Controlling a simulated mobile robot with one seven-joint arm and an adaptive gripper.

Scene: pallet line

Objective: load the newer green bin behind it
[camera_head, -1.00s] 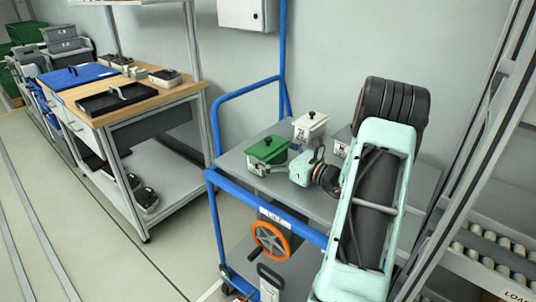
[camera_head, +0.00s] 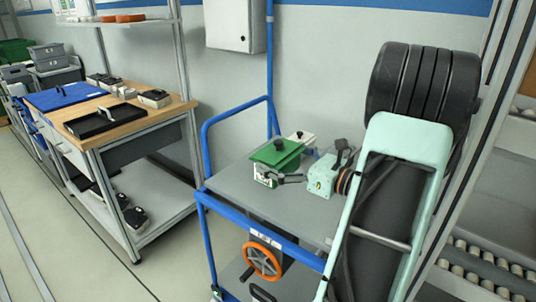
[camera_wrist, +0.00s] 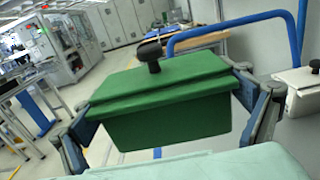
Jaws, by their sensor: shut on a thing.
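The green bin (camera_head: 277,153), with a dark knob on its lid and a white label too small to read, is over the blue-framed cart (camera_head: 225,187). My gripper (camera_head: 283,179) is shut on it. In the wrist view the bin (camera_wrist: 165,112) sits level between my two fingers (camera_wrist: 170,118), one on each side. I cannot tell for sure whether its base is clear of the shelf. A white-lidded bin (camera_head: 307,139) stands behind it, mostly hidden by it; this bin also shows at the right of the wrist view (camera_wrist: 302,100).
A workbench (camera_head: 152,110) with a black tray and a blue panel stands left. A roller rack (camera_head: 485,270) is at the lower right, beside my arm. The blue cart handle (camera_head: 205,135) rises left of the bin. Floor between cart and bench is clear.

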